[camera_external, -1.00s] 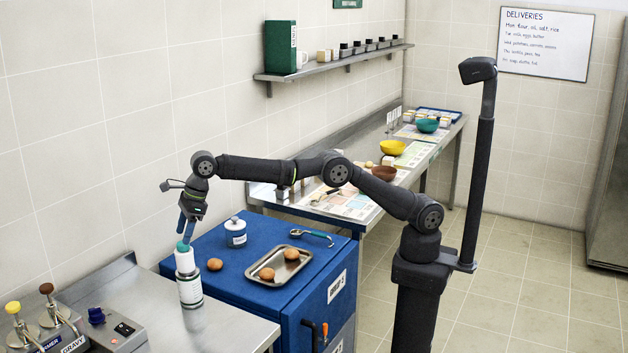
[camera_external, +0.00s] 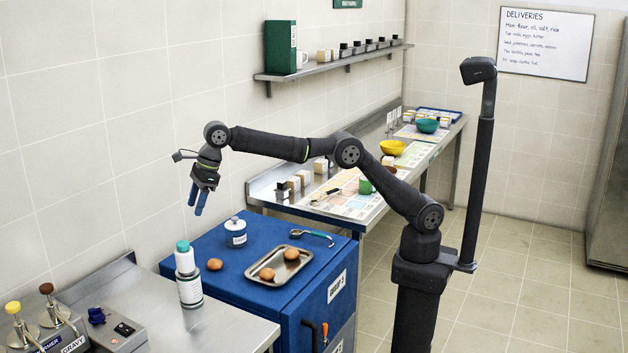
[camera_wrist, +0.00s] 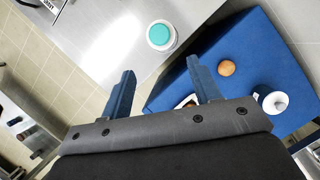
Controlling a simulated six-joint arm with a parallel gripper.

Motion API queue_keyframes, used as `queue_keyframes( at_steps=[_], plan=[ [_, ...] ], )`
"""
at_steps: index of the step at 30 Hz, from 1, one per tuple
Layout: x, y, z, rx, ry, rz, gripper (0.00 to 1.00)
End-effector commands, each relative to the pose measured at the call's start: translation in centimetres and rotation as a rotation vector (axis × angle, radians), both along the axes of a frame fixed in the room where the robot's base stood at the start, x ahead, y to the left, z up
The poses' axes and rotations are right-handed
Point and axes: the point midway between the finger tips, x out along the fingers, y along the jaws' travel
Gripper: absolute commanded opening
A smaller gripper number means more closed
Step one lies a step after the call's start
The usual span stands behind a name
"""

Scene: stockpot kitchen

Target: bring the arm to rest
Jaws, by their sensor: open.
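My gripper (camera_external: 195,206) is open and empty, held in the air above the blue cabinet and pointing down. In the wrist view its two blue fingers (camera_wrist: 160,82) stand apart with nothing between them. A white bottle with a teal cap (camera_external: 186,263) stands below and slightly left of my gripper, apart from it. It seems to sit on a dark-banded white container (camera_external: 190,291) on the steel counter. The teal cap also shows from above in the wrist view (camera_wrist: 160,35).
The blue cabinet (camera_external: 228,287) carries a white-and-blue jar (camera_external: 236,233), a loose brown egg (camera_external: 215,264) and a metal tray (camera_external: 302,264) with two eggs. The steel counter (camera_external: 225,326) has pump dispensers (camera_external: 52,318) at left. A shelf (camera_external: 335,64) runs along the wall.

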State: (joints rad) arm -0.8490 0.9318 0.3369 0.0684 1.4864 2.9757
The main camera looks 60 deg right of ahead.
Motion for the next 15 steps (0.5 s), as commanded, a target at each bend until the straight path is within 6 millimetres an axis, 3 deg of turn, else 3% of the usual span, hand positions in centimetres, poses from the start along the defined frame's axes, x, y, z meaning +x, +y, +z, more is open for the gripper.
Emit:
queue_keyframes(
  at_steps=[15],
  plan=[
    [2.0,3.4,-9.6,-0.002,0.001,0.000,0.57]
  ],
)
